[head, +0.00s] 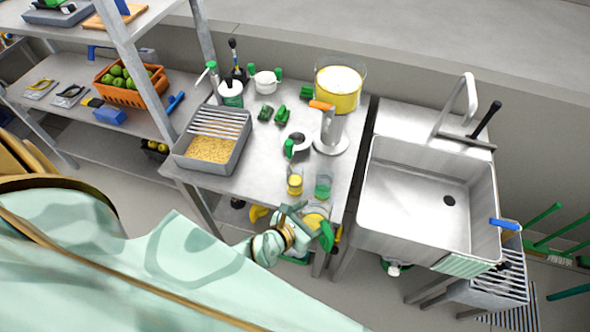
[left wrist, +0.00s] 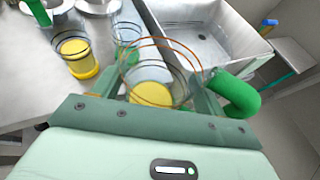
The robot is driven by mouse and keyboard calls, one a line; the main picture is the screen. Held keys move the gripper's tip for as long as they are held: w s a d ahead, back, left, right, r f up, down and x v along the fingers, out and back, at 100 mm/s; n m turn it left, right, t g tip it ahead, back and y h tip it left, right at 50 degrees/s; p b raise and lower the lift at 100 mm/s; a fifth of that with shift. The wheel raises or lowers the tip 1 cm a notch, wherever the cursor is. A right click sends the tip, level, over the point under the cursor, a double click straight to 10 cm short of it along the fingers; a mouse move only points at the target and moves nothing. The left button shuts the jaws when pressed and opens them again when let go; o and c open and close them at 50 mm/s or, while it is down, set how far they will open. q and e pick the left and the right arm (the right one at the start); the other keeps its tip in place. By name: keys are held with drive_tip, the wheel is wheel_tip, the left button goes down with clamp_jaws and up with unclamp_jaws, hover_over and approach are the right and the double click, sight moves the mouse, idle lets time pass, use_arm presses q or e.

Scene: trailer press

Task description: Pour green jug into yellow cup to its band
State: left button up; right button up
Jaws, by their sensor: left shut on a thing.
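The green jug is a clear vessel with a green handle (head: 327,237) and yellow liquid inside (head: 315,219). My left gripper (head: 306,216) is shut on it, at the table's front edge. In the left wrist view the jug (left wrist: 152,92) sits between the fingers, its handle (left wrist: 236,96) to the right. It looks roughly upright, with no stream visible. The yellow cup (head: 295,184) stands on the table just beyond the jug. In the left wrist view the cup (left wrist: 77,58) holds yellow liquid; its band is not clear. My right gripper is out of view.
A green-tinted glass (head: 323,186) stands right of the yellow cup, close to the jug. Behind are a steel stand with an orange handle (head: 331,136), a large yellow pot (head: 338,91) and a grey tray (head: 213,137). A sink (head: 426,195) is to the right.

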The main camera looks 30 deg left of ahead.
sight(309, 192)
use_arm(q)
drive_tip(key=shift+r, duration=0.1)
drive_tip(key=shift+w+a+r+n+g+h+p, duration=0.25)
drive_tip(key=shift+a+r+n+g+h+p, duration=0.15)
drive_tip(key=shift+r+n+p, duration=0.35)
drive_tip(key=shift+w+a+f+n+g+h+b, duration=0.3)
drive_tip(key=shift+w+a+f+n+g, duration=0.05)
drive_tip(key=shift+f+g, duration=0.1)
drive_tip(key=shift+w+a+f+n+g+h+b, duration=0.3)
drive_tip(key=shift+a+n+g+h+b, duration=0.25)
drive_tip(key=shift+b, duration=0.25)
drive_tip(key=shift+w+a+r+n, duration=0.2)
drive_tip(key=shift+w+r+n, duration=0.05)
drive_tip(key=shift+r, duration=0.25)
drive_tip(key=shift+w+a+r+h, duration=0.1)
drive_tip(key=shift+a+h, duration=0.05)
drive_tip(key=shift+h, duration=0.1)
drive_tip(key=shift+w+a+r+n+g+h+b, duration=0.1)
drive_tip(key=shift+a+r+n+g+h+b, duration=0.05)
drive_tip(key=shift+r+n+g+h+b, duration=0.2)
drive_tip(key=shift+w+a+r+n+g+h+b, duration=0.1)
drive_tip(key=shift+r+n+g+h+b, duration=0.15)
drive_tip(key=shift+r+n, duration=0.2)
drive_tip(key=shift+r+n+g+h+b, duration=0.3)
drive_tip(key=shift+r+n+h+b, duration=0.15)
drive_tip(key=shift+r+n, duration=0.2)
drive_tip(key=shift+a+r+n+g+h+b, duration=0.1)
drive_tip(key=shift+r+n+g+h+b, duration=0.25)
drive_tip(key=shift+r+h+b, duration=0.15)
